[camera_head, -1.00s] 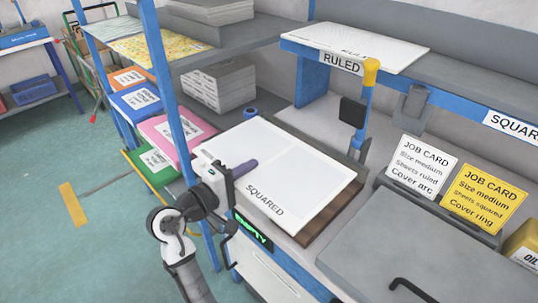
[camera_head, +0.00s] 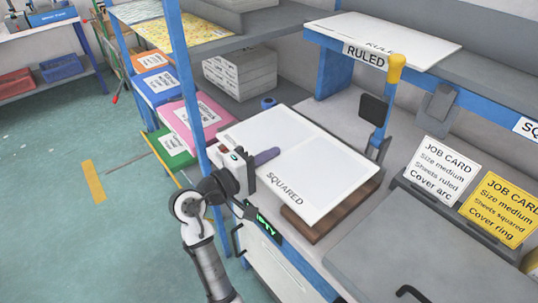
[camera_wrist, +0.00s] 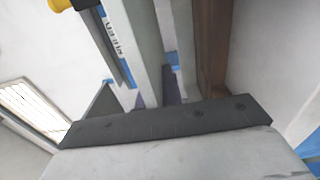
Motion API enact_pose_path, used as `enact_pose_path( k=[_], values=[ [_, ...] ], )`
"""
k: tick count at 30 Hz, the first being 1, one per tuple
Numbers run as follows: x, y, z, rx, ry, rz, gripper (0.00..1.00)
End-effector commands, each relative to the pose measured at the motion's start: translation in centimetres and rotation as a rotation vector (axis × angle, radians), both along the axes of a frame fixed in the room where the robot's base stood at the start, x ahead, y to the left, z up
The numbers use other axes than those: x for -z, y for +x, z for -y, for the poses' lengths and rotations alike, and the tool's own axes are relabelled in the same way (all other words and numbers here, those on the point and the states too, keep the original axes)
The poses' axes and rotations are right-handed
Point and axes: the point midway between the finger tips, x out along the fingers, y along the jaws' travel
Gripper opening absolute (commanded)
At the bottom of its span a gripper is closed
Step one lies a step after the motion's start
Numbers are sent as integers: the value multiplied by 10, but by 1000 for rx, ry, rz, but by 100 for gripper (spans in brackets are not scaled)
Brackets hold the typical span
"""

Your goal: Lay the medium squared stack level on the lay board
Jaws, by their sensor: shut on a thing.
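The squared stack (camera_head: 318,170), a white slab marked SQUARED, lies over the brown lay board (camera_head: 335,217) in the head view. The board's brown edge shows below the stack's near right side. I cannot tell whether the stack touches the board or hangs slightly above it. My gripper (camera_head: 267,157) is shut on the stack's left edge, with a purple finger over its top. The lower finger is hidden. In the wrist view a brown strip (camera_wrist: 214,45) shows beside pale bands, too close to name surely.
A yellow-topped post (camera_head: 396,66) with a dark pad stands behind the stack. A RULED stack (camera_head: 385,32) lies on the raised shelf. A white job card (camera_head: 438,172) and a yellow one (camera_head: 495,208) stand at right. A blue rack upright (camera_head: 183,85) stands near my arm.

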Motion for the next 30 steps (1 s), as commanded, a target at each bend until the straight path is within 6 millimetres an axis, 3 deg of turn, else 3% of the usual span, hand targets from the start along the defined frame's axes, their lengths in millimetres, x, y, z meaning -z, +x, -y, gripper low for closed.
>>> enact_pose_path(
  k=[18,30],
  values=[
    [67,0,0,0,-1,2,0],
    [74,0,0,0,-1,2,0]
  ],
)
